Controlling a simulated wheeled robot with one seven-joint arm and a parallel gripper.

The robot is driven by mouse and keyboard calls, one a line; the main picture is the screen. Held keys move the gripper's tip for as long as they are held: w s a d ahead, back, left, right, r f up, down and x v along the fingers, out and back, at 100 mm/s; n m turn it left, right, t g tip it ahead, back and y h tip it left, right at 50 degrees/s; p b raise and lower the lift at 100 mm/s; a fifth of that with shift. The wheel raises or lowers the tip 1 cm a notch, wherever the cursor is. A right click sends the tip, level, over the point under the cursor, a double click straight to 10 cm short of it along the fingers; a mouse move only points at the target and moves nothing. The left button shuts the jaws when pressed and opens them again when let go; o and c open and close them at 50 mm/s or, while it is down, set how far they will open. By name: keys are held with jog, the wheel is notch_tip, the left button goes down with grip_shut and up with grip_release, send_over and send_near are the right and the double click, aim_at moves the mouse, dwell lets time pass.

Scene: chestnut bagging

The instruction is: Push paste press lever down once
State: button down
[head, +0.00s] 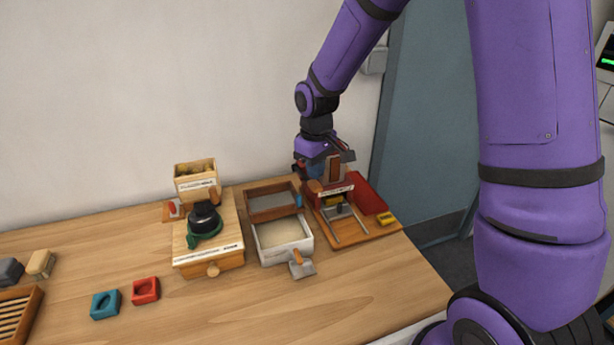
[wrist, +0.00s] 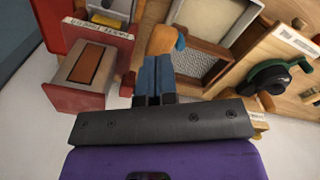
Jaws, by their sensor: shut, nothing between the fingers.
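The paste press (head: 336,190) stands at the back right of the table, its white label readable as "PASTE PRESS" in the wrist view (wrist: 98,28). A rounded wooden knob, which looks like the end of its lever, sits at the press's left side in the head view (head: 314,187) and just beyond my fingertips in the wrist view (wrist: 161,40). My gripper (head: 316,177) points down above the knob, blue fingers together and empty in the wrist view (wrist: 154,62). I cannot tell whether the fingertips touch the knob. The lever's arm is mostly hidden.
A sieve-like wooden tray (head: 271,212) and a white-walled tray with pale contents (head: 262,250) stand left of the press. A wooden box with a dark-and-green crank (head: 205,220) is further left. A red tray (head: 366,195) is at the right. The front of the table is mostly clear.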

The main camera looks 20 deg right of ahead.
aim_at(315, 184)
jog(key=shift+f, duration=0.1)
jog(key=shift+f, duration=2.25)
jog(key=shift+s+f, duration=0.2)
jog(key=shift+f, duration=0.75)
